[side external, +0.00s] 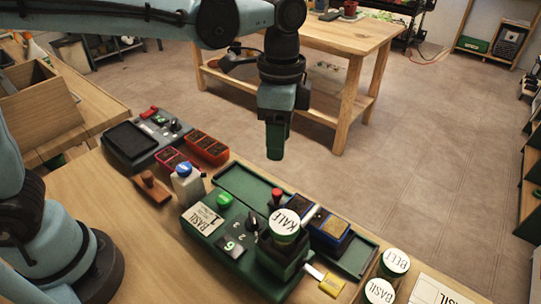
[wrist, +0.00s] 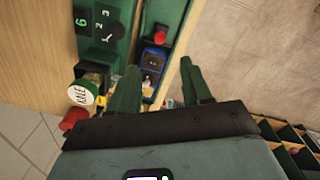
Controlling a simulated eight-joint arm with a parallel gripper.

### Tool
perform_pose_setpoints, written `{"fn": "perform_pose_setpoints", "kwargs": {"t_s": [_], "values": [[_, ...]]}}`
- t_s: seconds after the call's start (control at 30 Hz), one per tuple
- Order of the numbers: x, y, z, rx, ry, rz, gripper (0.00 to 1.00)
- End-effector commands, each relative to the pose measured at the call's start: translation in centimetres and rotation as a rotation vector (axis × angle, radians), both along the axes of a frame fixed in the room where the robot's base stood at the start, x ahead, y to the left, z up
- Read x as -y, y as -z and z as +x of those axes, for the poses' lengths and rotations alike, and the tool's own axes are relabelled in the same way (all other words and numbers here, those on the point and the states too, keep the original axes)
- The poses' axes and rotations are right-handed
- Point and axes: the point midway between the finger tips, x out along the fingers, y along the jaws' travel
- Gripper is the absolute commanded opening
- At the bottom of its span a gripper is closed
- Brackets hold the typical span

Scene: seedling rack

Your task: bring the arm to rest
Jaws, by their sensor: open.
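My gripper (side external: 275,155) hangs pointing down in the air beyond the far edge of the bench, above the floor side of the green tray (side external: 232,183). In the side view its fingers overlap, so the gap is hidden. In the wrist view my gripper (wrist: 160,70) shows two green fingers spread apart with nothing between them. My gripper appears apart from everything on the bench.
A green device (side external: 228,250) with a KALE-topped jar (side external: 286,225) stands on the wooden bench (side external: 150,235). Nearby are a white bottle (side external: 188,188), red seedling trays (side external: 208,148), a blue tray (side external: 330,230) and a dark grey device (side external: 130,145). BEET and BASIL jars (side external: 395,262) stand at front right.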

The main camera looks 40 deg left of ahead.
Motion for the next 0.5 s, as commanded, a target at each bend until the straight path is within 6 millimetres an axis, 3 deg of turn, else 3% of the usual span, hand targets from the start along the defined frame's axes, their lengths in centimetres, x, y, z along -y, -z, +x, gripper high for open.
{"fn": "perform_pose_setpoints", "kwargs": {"t_s": [0.3,0.5], "values": [[-0.2,-0.1,-0.1,0.006,-0.011,-0.002,0.48],[-3.2,-0.7,-0.8,0.088,-0.172,-0.032,0.48]]}}
